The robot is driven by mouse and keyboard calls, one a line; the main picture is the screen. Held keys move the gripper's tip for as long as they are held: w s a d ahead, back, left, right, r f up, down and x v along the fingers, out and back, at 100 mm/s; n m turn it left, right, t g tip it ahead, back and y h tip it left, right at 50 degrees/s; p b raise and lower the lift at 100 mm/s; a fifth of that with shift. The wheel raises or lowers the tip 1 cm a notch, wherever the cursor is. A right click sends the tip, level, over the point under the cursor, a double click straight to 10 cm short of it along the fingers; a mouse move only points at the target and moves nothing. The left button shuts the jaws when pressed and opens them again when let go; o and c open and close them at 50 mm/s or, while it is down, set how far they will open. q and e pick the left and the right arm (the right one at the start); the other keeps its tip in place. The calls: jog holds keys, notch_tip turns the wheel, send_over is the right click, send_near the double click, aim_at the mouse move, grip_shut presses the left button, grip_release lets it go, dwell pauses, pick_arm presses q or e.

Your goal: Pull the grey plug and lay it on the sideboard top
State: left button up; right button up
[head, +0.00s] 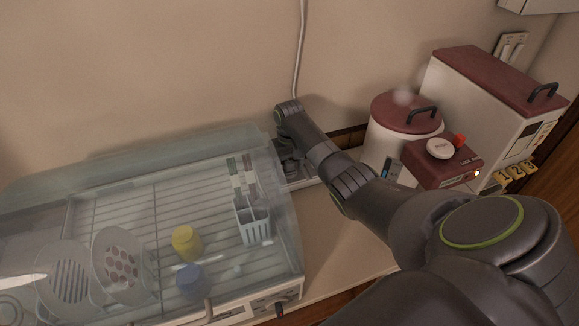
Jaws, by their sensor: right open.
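My right arm reaches from the lower right to the back wall, and my right gripper (289,166) is open and points down between the dish dryer and the wall. A pale cord (298,50) runs down the wall and goes out of sight behind the wrist. A pale strip (303,183) shows beside the gripper, partly covered by it. I cannot make out the grey plug; the gripper and wrist hide that spot. The sideboard top (335,245) is pale and bare in front of the gripper. My left gripper is not in view.
The dish dryer (100,172), with a clear cover, stands close left of the gripper and holds dishes, a yellow cup (186,242) and a cutlery basket (253,224). A red-lidded pot (403,112), a small red box (432,166) and a larger red-topped appliance (495,78) stand to the right.

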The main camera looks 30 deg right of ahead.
aim_at(289, 162)
dwell(0.4)
jog(key=shift+p, duration=0.4)
jog(key=shift+c, duration=0.4)
grip_shut()
jog(key=shift+r+p, duration=3.05)
jog(key=shift+p, duration=0.45)
